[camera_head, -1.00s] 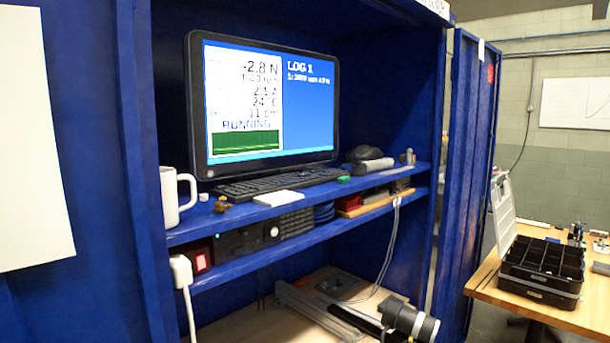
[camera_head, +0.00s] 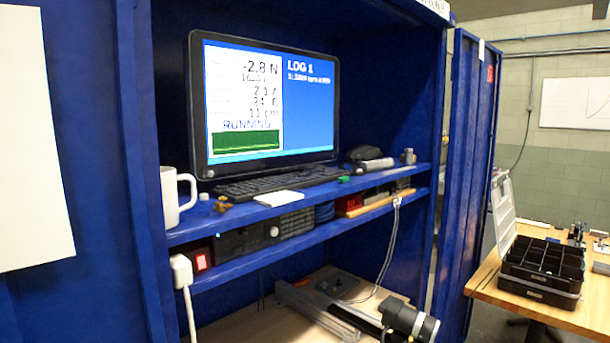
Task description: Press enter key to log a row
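A black keyboard (camera_head: 262,185) lies on the upper shelf of the blue cabinet, in front of a monitor (camera_head: 262,105). Its single keys, the enter key among them, are too small to tell apart. The monitor shows readings with "RUNNING" over a green graph on the left. On the right it shows "LOG 1" with one line of small text on blue. Neither of my grippers is in view.
A white mug (camera_head: 175,196) stands at the shelf's left end, and a white pad (camera_head: 279,198) lies before the keyboard. The lower shelf (camera_head: 240,262) holds electronics and a lit red switch (camera_head: 201,262). A wooden table (camera_head: 560,318) with a black organiser (camera_head: 543,268) stands right.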

